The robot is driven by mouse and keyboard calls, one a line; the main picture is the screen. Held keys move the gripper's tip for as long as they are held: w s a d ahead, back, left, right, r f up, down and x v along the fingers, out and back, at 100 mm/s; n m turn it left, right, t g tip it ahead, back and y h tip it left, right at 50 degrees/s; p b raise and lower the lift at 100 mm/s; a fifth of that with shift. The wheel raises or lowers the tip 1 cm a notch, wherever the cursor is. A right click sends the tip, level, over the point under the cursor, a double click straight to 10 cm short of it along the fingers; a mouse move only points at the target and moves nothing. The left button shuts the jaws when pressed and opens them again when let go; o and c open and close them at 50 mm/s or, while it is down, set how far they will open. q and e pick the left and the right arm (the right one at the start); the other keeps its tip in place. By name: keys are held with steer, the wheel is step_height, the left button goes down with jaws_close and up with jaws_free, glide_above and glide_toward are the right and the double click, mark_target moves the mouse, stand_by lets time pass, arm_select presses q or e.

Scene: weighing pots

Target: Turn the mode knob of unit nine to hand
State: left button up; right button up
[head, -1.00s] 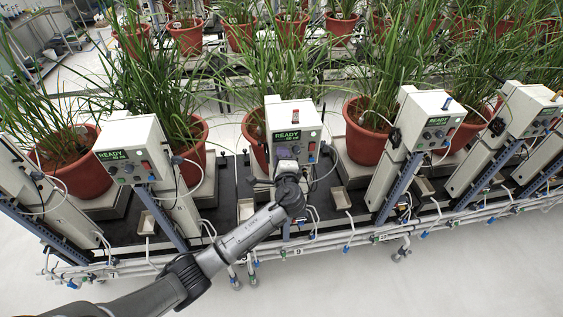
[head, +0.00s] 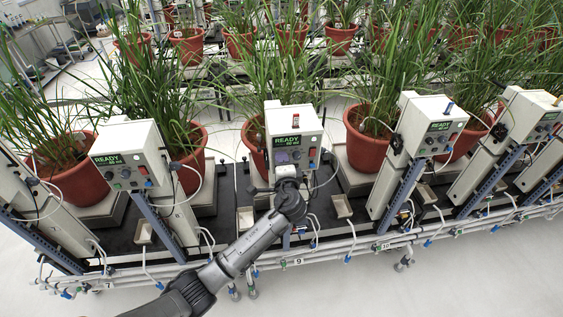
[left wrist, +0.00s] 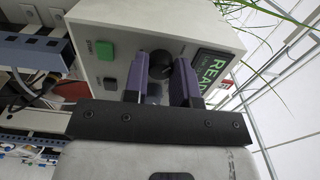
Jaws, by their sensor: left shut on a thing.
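Unit nine is the pale control box (head: 297,118) in the middle of the head view, above the rail label 9. Its green display (head: 287,141) reads READY. My left gripper (head: 287,163) is at the box's front panel and hides part of it. In the left wrist view, its two purple-grey fingers (left wrist: 162,72) are on either side of a round black knob (left wrist: 160,64), shut on it. The knob's pointer and mode markings are not readable. A green button (left wrist: 104,50) is beside the fingers. My right gripper is not in view.
Similar boxes stand at left (head: 128,152) and right (head: 432,122). Potted plants, such as the red pot (head: 366,140), stand behind and between them. A thin cable loops right of unit nine. White pipes (head: 330,246) run along the front; the floor before them is clear.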

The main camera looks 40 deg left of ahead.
arm_select(q)
steer(key=o, duration=0.9)
steer(key=shift+b+v, duration=0.45)
steer(key=shift+v, duration=6.5)
